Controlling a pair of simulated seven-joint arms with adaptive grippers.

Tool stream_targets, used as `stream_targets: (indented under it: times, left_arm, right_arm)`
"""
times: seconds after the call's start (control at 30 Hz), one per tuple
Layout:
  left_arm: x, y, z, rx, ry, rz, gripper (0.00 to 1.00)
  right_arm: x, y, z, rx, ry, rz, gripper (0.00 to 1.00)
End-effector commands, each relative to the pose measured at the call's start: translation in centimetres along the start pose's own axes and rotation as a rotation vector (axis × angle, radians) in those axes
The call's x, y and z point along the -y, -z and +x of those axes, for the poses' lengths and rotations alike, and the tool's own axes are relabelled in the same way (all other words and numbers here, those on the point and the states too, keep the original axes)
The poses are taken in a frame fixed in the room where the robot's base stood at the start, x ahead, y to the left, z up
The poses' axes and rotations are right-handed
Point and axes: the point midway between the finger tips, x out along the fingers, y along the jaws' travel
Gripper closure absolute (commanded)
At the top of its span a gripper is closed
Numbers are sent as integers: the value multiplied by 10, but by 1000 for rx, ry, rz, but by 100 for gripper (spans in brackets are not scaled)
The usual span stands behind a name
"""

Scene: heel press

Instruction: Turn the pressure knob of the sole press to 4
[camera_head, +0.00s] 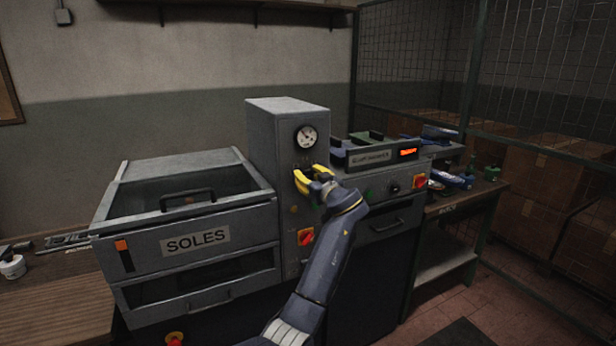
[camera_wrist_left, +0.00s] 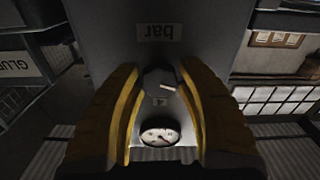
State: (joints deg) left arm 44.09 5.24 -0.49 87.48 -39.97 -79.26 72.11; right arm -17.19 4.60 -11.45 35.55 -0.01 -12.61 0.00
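The sole press (camera_head: 262,137) is a grey machine with a tall column and a box marked SOLES. My left gripper (camera_head: 311,176), with yellow fingers, is at the front of the column, just below the round pressure gauge (camera_head: 305,137). In the left wrist view, the pressure knob (camera_wrist_left: 158,79) is a grey knob with a pale pointer line, lying between the two open fingers with a gap on each side. In the head view the gripper mostly hides the knob. My right gripper is not in view.
A second machine with a lit orange display (camera_head: 408,152) stands close on the right, beside a bench (camera_head: 466,196) with small items. A wooden table (camera_head: 60,318) is at the left.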

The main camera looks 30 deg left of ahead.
Motion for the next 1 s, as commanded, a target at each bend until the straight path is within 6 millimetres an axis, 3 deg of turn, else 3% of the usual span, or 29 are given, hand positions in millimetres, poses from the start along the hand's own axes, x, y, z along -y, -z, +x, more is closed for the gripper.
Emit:
stream_targets:
  times: [0.03, 0.3, 0.67, 1.0]
  left_arm:
    - [0, 0, 0, 0, 0, 0, 69]
    - [0, 0, 0, 0, 0, 0, 100]
    - [0, 0, 0, 0, 0, 20, 100]
    - [-1, 1, 0, 0, -1, 227, 100]
  right_arm:
    - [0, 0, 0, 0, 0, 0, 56]
    - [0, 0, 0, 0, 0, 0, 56]
    - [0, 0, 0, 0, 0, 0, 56]
    - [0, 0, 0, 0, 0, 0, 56]
